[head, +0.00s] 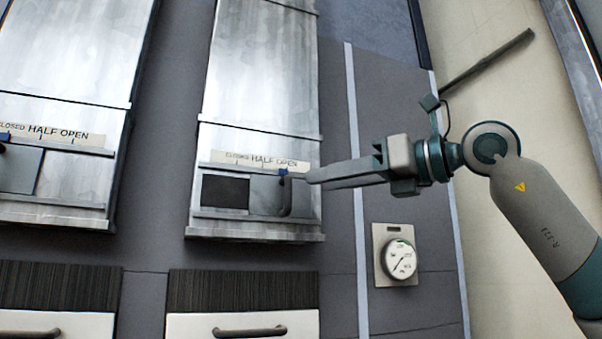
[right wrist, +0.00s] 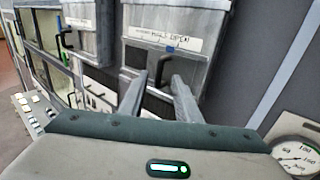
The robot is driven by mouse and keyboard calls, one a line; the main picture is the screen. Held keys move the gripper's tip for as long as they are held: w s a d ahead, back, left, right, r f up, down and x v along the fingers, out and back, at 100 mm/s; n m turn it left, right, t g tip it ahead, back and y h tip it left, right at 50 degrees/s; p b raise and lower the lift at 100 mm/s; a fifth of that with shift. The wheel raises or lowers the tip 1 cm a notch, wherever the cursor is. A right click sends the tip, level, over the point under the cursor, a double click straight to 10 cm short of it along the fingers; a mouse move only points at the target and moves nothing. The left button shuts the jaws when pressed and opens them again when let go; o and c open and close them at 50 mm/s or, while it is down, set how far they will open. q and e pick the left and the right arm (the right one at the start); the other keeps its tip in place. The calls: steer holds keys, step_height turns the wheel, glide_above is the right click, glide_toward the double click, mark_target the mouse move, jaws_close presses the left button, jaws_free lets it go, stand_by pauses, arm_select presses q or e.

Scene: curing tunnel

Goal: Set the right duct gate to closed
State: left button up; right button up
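The right duct gate (head: 265,192) is a grey sliding plate on the right metal duct, with a dark upright bar handle (head: 286,196). The plate sits at the right of its slot, and a dark opening (head: 225,192) shows to its left. A blue pointer (head: 283,172) stands near the OPEN end of the label (head: 245,160). My right gripper (head: 312,178) reaches in from the right, its fingertips just right of the handle in the head view. In the right wrist view its two fingers (right wrist: 160,78) are apart with nothing held; I cannot tell whether they touch the handle. My left gripper is not in view.
A similar left duct gate (head: 22,170) with its own label is at the left. A round gauge (head: 400,260) is on the wall below my right gripper. White drawers with bar handles (head: 250,331) are below the ducts. The wall right of the right duct is flat.

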mark_target(291, 186)
steer(key=p+x, duration=0.2)
steer(key=x, duration=0.4)
steer(key=shift+a, duration=0.1)
steer(key=shift+c, duration=0.2)
jaws_close()
